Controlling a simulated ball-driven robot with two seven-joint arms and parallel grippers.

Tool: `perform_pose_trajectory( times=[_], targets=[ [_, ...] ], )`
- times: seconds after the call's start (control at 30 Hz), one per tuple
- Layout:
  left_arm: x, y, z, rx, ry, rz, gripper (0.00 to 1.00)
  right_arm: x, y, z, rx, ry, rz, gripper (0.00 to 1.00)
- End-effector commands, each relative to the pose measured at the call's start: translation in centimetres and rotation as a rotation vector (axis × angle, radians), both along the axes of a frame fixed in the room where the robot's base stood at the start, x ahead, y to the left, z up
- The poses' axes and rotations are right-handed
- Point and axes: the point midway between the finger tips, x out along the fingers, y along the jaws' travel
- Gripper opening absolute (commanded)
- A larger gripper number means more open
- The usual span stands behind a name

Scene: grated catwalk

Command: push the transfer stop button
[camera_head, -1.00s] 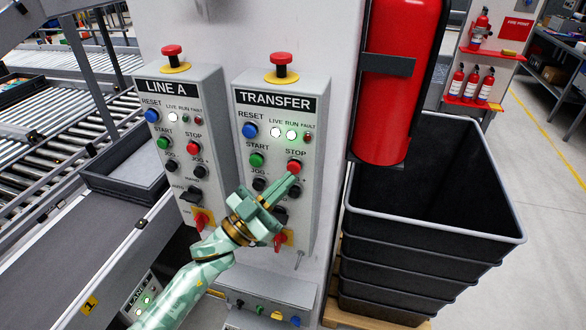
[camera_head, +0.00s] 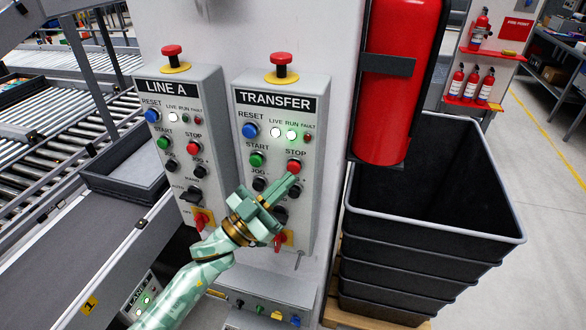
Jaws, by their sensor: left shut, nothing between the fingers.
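The TRANSFER panel (camera_head: 304,125) is a grey box on the white column. Its red STOP button (camera_head: 294,166) is at the right, under the STOP label, with a green START button (camera_head: 256,160) to its left. My left gripper (camera_head: 291,181) is shut and empty, its fingertips pointing up just below the STOP button. In this view the tips come close to the button's lower edge; I cannot tell whether they touch. The gripper hides part of the JOG controls and the lower panel. My right gripper is not in view.
The LINE A panel (camera_head: 176,105) stands to the left with its own red STOP button (camera_head: 193,148). Red mushroom buttons top both panels. A fire extinguisher (camera_head: 388,110) hangs right of the TRANSFER panel, above stacked black bins (camera_head: 425,225). A roller conveyor (camera_head: 50,120) is at the left.

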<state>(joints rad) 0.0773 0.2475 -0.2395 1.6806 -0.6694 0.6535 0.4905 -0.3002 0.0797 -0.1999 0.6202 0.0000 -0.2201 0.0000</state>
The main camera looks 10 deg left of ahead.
Motion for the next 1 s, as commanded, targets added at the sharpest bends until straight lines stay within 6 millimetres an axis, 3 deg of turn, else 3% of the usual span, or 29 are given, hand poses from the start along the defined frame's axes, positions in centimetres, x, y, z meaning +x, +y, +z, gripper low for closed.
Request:
perform_pose_trajectory(
  times=[1.0],
  targets=[
    [0.84, -0.02, 0.03, 0.000, 0.000, 0.000, 0.00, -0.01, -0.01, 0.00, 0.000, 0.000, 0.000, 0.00]
  ],
)
